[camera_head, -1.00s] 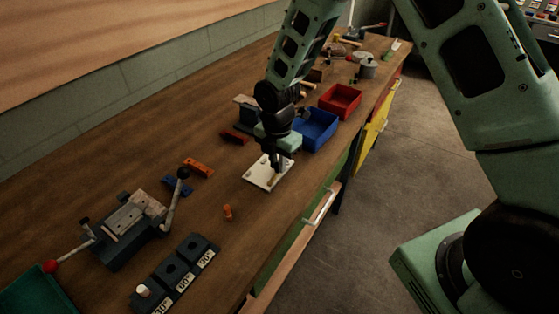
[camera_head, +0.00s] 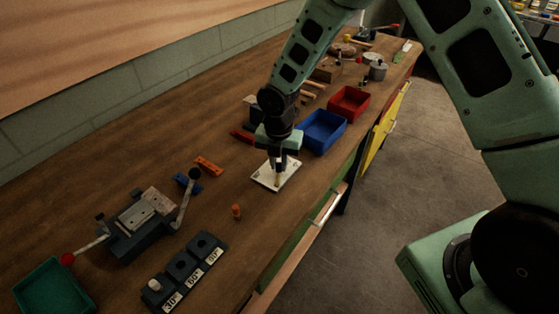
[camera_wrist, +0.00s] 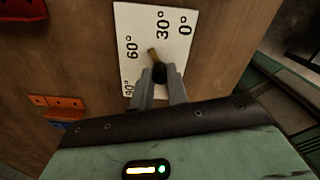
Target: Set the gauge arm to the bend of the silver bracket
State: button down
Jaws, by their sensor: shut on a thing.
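The gauge is a white plate (camera_head: 264,177) on the bench, marked 0°, 30°, 60° and 90° in the wrist view (camera_wrist: 181,50). Its brass gauge arm (camera_wrist: 152,54) points up and slightly left, between the 30° and 60° marks. My gripper (camera_wrist: 160,84) is shut on a dark knob (camera_wrist: 159,72) at the near end of the brass arm. In the head view my gripper (camera_head: 278,172) reaches down onto the plate. I cannot clearly pick out a silver bracket; a bending fixture (camera_head: 130,236) at left has a silver plate on top (camera_head: 143,212).
Orange (camera_head: 208,166), blue (camera_head: 187,181) and red (camera_head: 243,136) pieces lie behind. Blue (camera_head: 322,130), red (camera_head: 350,103) and green (camera_head: 52,287) bins stand along the bench.

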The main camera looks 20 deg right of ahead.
aim_at(279, 164)
jog(key=c, duration=1.4)
grip_release()
jog(key=shift+o, duration=0.2)
jog(key=shift+r, duration=0.1)
notch_tip(279, 164, up, 17)
jog(key=b, duration=0.1)
jog(key=shift+r, duration=0.15)
jog(key=s+a+r+m, duration=0.1)
jog(key=s+a+m, duration=0.1)
jog(key=s+m, duration=0.8)
jog(key=s+a+r+m, duration=0.1)
jog(key=s+a+m, duration=0.1)
jog(key=s+m, duration=0.9)
jog(key=s, duration=0.7)
jog(key=shift+s+y, duration=0.25)
jog(key=shift+y, duration=0.05)
